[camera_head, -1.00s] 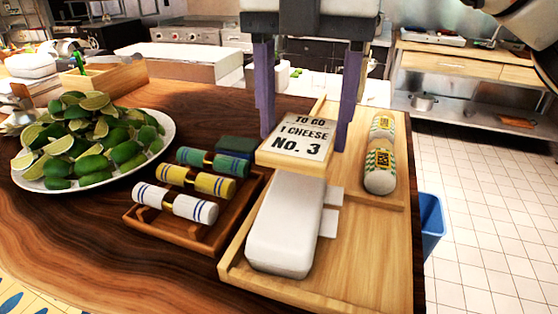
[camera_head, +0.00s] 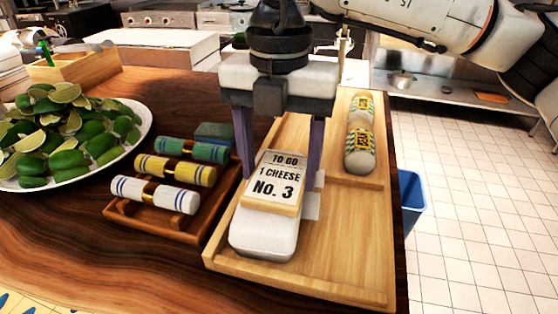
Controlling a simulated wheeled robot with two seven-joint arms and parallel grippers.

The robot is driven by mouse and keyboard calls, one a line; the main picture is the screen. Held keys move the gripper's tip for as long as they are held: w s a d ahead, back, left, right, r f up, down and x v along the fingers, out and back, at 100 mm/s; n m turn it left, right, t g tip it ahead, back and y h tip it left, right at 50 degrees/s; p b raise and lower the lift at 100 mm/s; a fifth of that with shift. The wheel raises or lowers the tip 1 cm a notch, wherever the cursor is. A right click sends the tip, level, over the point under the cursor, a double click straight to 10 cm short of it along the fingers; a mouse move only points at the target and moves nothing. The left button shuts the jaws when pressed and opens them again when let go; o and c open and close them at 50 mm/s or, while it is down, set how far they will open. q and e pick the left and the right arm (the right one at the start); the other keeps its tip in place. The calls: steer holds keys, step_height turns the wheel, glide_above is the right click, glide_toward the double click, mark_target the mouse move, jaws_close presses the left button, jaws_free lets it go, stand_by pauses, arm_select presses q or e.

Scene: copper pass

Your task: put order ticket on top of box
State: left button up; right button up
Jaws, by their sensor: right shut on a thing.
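The order ticket (camera_head: 275,184) is a pale, thick card reading "TO GO, 1 CHEESE, No. 3". My right gripper (camera_head: 281,180) is shut on it, with one purple finger at each side. The ticket is over the far part of the white box (camera_head: 263,238), which lies on the wooden tray. The ticket looks level with the box top or very close to it; I cannot tell if they touch. The far part of the box is hidden under the ticket. My left gripper is not in view.
The wooden tray (camera_head: 345,262) has a compartment with two patterned rolls (camera_head: 360,150) at its far right. Left of it, a dark rack (camera_head: 168,222) holds white, yellow and green rolls. A plate of limes (camera_head: 70,185) stands farther left. A blue bin (camera_head: 411,200) is beyond the counter's right edge.

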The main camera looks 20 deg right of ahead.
mark_target(279, 176)
steer(key=shift+f, duration=0.15)
steer(key=o, duration=1.1)
step_height(279, 176, up, 12)
steer(key=shift+r, duration=0.2)
